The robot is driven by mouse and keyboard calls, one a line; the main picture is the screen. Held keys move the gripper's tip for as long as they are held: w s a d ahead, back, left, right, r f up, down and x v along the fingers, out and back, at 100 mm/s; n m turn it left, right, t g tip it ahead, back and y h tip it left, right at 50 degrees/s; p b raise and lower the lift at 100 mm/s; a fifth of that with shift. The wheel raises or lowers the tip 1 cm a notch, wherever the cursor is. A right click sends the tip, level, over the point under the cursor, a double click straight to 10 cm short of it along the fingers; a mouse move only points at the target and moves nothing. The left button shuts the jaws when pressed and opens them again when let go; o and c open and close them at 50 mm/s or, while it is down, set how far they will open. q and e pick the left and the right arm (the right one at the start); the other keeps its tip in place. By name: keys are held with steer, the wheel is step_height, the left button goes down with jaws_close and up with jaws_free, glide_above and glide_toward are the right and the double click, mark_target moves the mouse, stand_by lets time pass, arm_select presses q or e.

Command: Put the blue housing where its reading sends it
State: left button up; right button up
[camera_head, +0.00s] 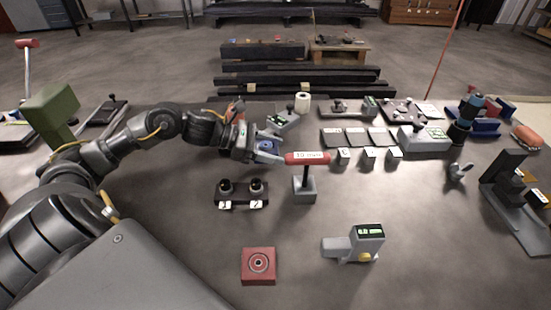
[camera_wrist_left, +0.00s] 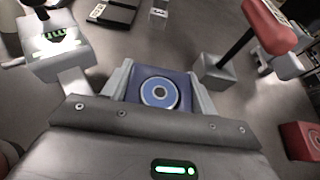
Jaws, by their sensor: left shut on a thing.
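The blue housing (camera_wrist_left: 158,93) is a square block with a lighter round ring face. It lies between the fingers of my left gripper (camera_wrist_left: 160,90) in the left wrist view. In the head view my left gripper (camera_head: 267,151) is shut on the housing (camera_head: 265,145), behind and left of a red-topped post. A grey device with a green display (camera_head: 284,121) stands just behind the gripper; it also shows in the left wrist view (camera_wrist_left: 58,45). Its reading is too small to make out. My right gripper is not in view.
The red "10 mm" gauge (camera_head: 307,157) stands close right of the gripper. A two-peg stand (camera_head: 241,203) is in front. A red block (camera_head: 258,265) and a grey display device (camera_head: 354,243) lie nearer. Dark plates (camera_head: 358,137) with labelled blocks are right.

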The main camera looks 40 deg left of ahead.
mark_target(273, 166)
arm_select(q)
steer(key=shift+f+p, duration=0.4)
steer(key=shift+f, duration=1.4)
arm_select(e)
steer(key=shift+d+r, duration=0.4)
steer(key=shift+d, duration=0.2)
arm_select(q)
steer(key=shift+s, duration=0.1)
steer(key=shift+f, duration=0.1)
steer(key=o, duration=1)
steer(key=shift+c, duration=0.2)
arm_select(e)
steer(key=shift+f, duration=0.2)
